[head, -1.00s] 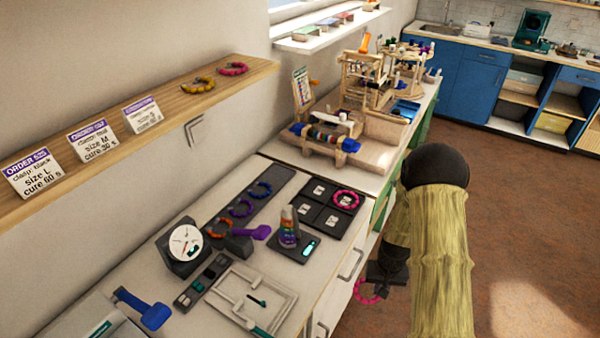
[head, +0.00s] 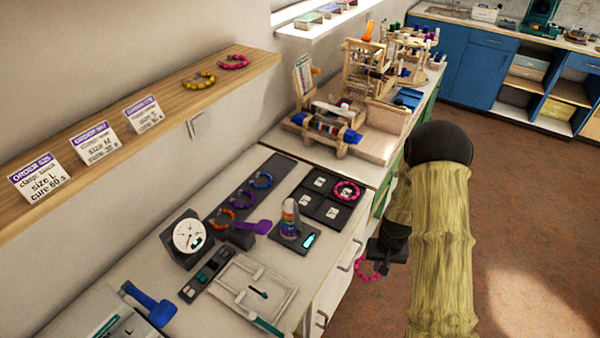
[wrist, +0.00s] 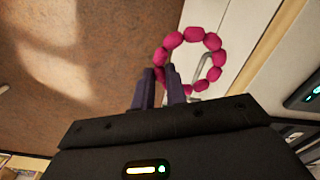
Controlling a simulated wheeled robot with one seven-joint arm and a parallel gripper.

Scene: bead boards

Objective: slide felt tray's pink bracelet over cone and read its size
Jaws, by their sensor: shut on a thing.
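My gripper (head: 376,258) is shut on a pink beaded bracelet (head: 361,266), held off the counter's front edge above the floor. In the wrist view the fingers (wrist: 159,75) pinch the bracelet (wrist: 172,41) at its lower left, and the ring stands out past the fingertips. The sizing cone (head: 290,217), with coloured bands, stands upright on a dark base with a lit teal display (head: 309,240); no bracelet is seen around it. Another pink bracelet (head: 346,183) lies in the black compartment tray (head: 318,213). A long dark strip tray (head: 284,165) carries blue, purple and orange bracelets.
A round dial (head: 187,235), a purple-handled tool (head: 252,227) and a pale framed board (head: 255,290) stand left of the cone. A wooden bead rack (head: 330,130) is behind. The shelf (head: 150,90) holds order cards and two bracelets. Floor is clear right of the counter.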

